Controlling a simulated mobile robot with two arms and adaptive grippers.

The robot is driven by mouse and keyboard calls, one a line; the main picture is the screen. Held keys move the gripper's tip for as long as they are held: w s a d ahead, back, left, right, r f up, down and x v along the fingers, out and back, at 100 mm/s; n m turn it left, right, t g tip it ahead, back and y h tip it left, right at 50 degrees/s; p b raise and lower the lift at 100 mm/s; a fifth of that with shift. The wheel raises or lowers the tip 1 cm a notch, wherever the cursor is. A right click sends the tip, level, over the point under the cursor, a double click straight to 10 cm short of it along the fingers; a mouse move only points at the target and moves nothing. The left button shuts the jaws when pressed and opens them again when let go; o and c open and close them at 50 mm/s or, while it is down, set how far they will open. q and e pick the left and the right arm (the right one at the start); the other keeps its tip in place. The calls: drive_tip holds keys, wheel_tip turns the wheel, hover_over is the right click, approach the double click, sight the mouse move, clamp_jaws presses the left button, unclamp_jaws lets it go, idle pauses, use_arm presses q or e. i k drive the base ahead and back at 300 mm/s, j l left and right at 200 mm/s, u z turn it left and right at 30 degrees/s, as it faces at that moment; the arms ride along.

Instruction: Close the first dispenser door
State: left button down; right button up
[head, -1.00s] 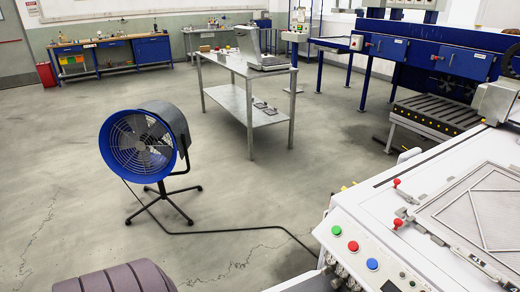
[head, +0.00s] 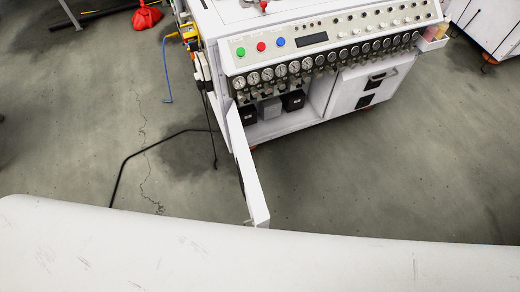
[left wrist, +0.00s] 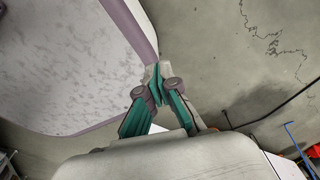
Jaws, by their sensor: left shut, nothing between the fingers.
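In the head view a white door (head: 250,172) stands swung out from the left front of the white machine cabinet (head: 345,95). Its bay is exposed, with dark boxes (head: 293,101) inside. A second door (head: 375,82) on the right of the cabinet front is shut. In the left wrist view my left gripper (left wrist: 157,74) is shut and empty, its green-padded fingers together over the floor. It does not appear in the head view, so its distance from the open door cannot be told. My right gripper is not in view.
A control panel with buttons and a row of gauges (head: 280,70) runs above the bays. A black cable (head: 122,170) lies on the floor left of the cabinet, and a blue hose (head: 168,80) hangs nearby. Floor beside the open door is clear.

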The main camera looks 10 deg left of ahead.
sight(252, 193)
drive_tip(key=k+j, duration=0.15)
drive_tip(key=j, duration=0.25)
drive_tip(key=k+j+z, duration=0.1)
drive_tip(key=j, duration=0.3)
drive_tip(key=j+z, duration=0.25)
drive_tip(key=j, duration=0.25)
